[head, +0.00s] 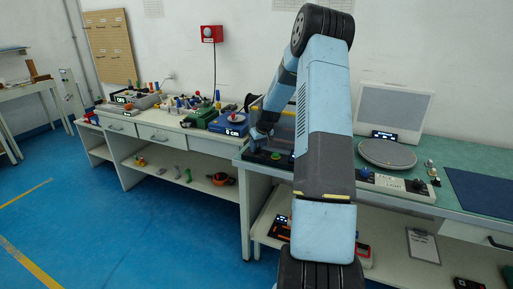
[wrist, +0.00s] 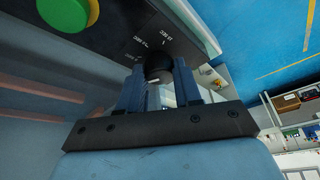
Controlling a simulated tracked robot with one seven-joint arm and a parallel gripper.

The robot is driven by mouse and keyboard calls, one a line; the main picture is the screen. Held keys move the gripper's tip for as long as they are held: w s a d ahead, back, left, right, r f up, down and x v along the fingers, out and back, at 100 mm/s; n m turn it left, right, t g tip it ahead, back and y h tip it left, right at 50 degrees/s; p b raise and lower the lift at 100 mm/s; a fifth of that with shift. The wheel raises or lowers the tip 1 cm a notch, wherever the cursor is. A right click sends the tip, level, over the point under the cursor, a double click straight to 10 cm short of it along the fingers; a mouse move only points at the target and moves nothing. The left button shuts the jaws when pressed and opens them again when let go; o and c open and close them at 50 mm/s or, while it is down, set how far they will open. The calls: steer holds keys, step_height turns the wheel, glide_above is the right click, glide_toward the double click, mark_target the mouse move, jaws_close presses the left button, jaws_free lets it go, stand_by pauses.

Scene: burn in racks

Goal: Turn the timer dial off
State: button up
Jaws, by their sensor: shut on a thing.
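The timer dial (wrist: 158,65) is a round black knob on a dark panel (wrist: 120,38) with small white markings, too blurred to read surely. A light line shows on the knob, tilted in the picture. My gripper (wrist: 158,84) is shut on the dial, one blue-grey finger on each side of it. In the head view my gripper (head: 262,135) reaches down to the dark control box (head: 268,158) at the bench's left end; the dial is hidden there. The knob's lower part is covered by my fingers in the wrist view.
A round grey plate (head: 387,153) and a white switch box (head: 395,185) stand to the right. A blue mat (head: 480,190) lies further right.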

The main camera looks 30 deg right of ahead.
steer(key=shift+f+n, duration=0.1)
steer(key=shift+n, duration=0.2)
steer(key=o, duration=1)
steer(key=shift+o, duration=0.2)
steer(key=v, duration=1.3)
steer(key=shift+r, duration=0.4)
steer(key=shift+d, duration=0.1)
